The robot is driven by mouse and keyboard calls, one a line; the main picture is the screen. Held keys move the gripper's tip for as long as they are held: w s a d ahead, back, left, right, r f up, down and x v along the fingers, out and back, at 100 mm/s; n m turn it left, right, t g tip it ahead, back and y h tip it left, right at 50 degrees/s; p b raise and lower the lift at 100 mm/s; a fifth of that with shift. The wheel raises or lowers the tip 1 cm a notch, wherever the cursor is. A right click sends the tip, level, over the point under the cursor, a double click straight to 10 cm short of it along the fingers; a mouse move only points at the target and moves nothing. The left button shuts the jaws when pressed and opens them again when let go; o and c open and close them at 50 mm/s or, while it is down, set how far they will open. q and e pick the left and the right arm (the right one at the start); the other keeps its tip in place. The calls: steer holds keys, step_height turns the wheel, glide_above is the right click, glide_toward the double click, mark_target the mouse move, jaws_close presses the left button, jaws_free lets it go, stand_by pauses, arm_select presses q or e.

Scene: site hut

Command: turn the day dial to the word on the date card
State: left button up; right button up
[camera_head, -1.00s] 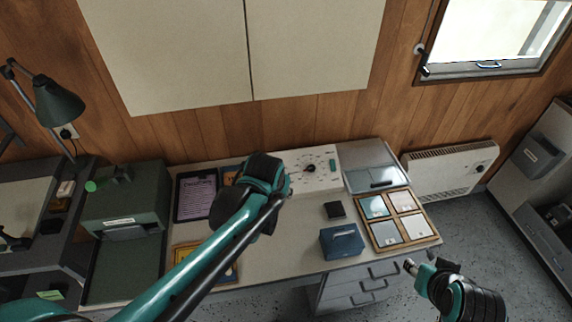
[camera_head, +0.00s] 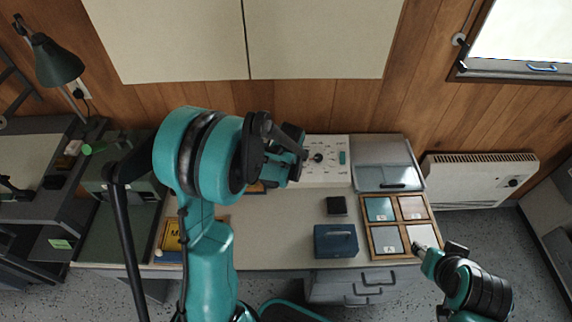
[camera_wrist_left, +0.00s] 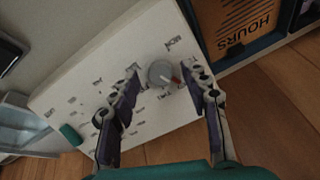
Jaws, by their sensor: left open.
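A white dial panel (camera_head: 335,172) lies at the back of the desk. It also fills much of the left wrist view (camera_wrist_left: 70,95). There, a round grey knob (camera_wrist_left: 160,73) with a red pointer sits among small printed words too blurred to read. My left gripper (camera_wrist_left: 163,78) is open, with one finger on each side of this knob; contact is unclear. In the head view my left gripper (camera_head: 302,155) covers the panel's left part. A dark knob (camera_head: 318,157) shows beside it. My right gripper (camera_head: 418,248) is by the sample tray; its jaw state is unclear. I cannot identify the date card.
A blue box (camera_head: 335,241) and a small black block (camera_head: 337,205) stand in front of the panel. A wooden tray of tiles (camera_head: 371,242) is to their right. A yellow card (camera_head: 172,236) lies at left, partly hidden. An orange HOURS sign (camera_wrist_left: 235,25) is near the panel.

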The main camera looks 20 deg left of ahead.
arm_select(q)
steer(key=shift+w+a+f, duration=0.1)
steer(key=shift+w+f, duration=0.05)
steer(key=shift+f, duration=0.3)
jaws_close()
